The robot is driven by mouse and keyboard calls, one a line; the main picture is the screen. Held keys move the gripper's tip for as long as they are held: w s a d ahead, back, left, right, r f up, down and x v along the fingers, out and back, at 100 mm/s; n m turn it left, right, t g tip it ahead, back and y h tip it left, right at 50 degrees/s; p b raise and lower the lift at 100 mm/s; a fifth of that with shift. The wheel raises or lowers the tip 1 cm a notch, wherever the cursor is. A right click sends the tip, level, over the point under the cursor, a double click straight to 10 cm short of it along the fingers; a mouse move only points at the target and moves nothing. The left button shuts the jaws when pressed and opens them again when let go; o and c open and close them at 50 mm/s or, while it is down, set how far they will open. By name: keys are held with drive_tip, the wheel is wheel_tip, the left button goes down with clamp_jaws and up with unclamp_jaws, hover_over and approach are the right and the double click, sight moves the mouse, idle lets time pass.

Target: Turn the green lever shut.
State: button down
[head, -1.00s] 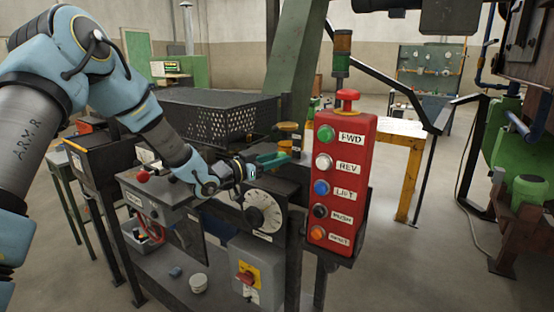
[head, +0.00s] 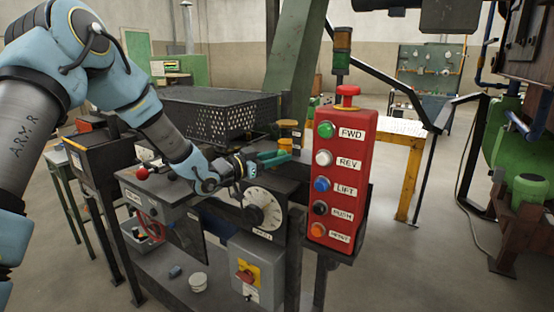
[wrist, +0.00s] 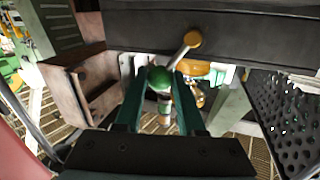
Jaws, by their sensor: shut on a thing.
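The green ball knob of the lever (wrist: 160,78) shows in the wrist view between the tips of my gripper's green fingers. My gripper (wrist: 157,84) is shut on this knob, with one finger on each side. Below the knob, a pale and coloured shaft shows between the fingers, but I cannot tell whether it belongs to the lever. In the head view my gripper (head: 282,157) reaches over the bench behind the dial. There the knob cannot be told apart from the green fingers.
A red button box (head: 340,185) stands close to the right of my gripper. A black perforated basket (head: 212,117) is behind my arm. A white dial (head: 262,211) lies below the gripper.

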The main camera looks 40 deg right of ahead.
drive_tip(key=m+b, duration=0.1)
drive_tip(key=b, duration=0.1)
drive_tip(key=s+f+m+b, duration=0.1)
drive_tip(key=b, duration=0.1)
drive_tip(key=m+y+b, duration=0.1)
drive_tip(key=b, duration=0.1)
drive_tip(key=shift+s+d+f, duration=0.2)
drive_tip(key=shift+s+f, duration=0.05)
drive_tip(key=shift+s+f+m+t+y+b, duration=0.15)
drive_tip(key=shift+m+t+y+b, duration=0.2)
drive_tip(key=shift+m+b, duration=0.45)
drive_tip(key=c, duration=0.5)
unclamp_jaws()
drive_tip(key=a+r+b, duration=0.1)
drive_tip(key=a+b, duration=0.1)
drive_tip(key=a, duration=0.8)
drive_tip(key=shift+a+r+b, duration=0.3)
drive_tip(key=shift+r, duration=0.1)
